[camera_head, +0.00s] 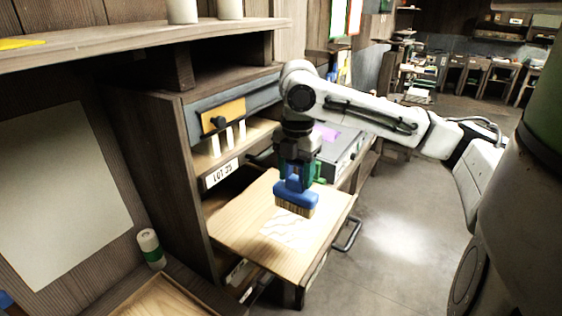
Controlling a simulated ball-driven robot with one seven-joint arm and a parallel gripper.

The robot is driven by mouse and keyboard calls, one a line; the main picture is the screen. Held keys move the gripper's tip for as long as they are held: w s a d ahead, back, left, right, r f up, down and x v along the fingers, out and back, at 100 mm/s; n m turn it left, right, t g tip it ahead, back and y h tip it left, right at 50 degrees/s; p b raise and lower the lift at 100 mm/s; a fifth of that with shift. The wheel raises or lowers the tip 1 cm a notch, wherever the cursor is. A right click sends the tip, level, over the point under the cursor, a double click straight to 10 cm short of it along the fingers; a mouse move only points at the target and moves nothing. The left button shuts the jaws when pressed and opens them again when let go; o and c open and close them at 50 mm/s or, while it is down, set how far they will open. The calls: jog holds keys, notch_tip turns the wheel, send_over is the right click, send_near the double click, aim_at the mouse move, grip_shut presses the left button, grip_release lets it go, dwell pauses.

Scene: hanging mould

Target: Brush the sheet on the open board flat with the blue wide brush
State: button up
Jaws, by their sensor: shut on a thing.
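The open board (244,232) is a pale wooden surface that sticks out from the dark wooden cabinet. The sheet (284,232) lies on it, white with wavy lines, towards the front edge. The blue wide brush (296,192) has a blue body and tan bristles. My gripper (298,176) is shut on the brush from above. The bristles point down over the far part of the sheet and hide some of it. I cannot tell whether the bristles touch the sheet.
The cabinet (140,150) stands left of the board, with a drawer front (222,113) and a label (221,173). A metal handle (348,235) sticks out right of the board. A white and green cylinder (150,248) stands at lower left. The floor (405,240) at right is clear.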

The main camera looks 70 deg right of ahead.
jog(key=shift+w+d, duration=0.15)
jog(key=shift+w, duration=0.05)
jog(key=shift+f, duration=0.2)
notch_tip(320, 180, down, 4)
jog(key=b, duration=0.3)
jog(key=shift+w+r+b, duration=0.1)
jog(key=shift+r+b, duration=0.1)
jog(key=shift+b, duration=0.15)
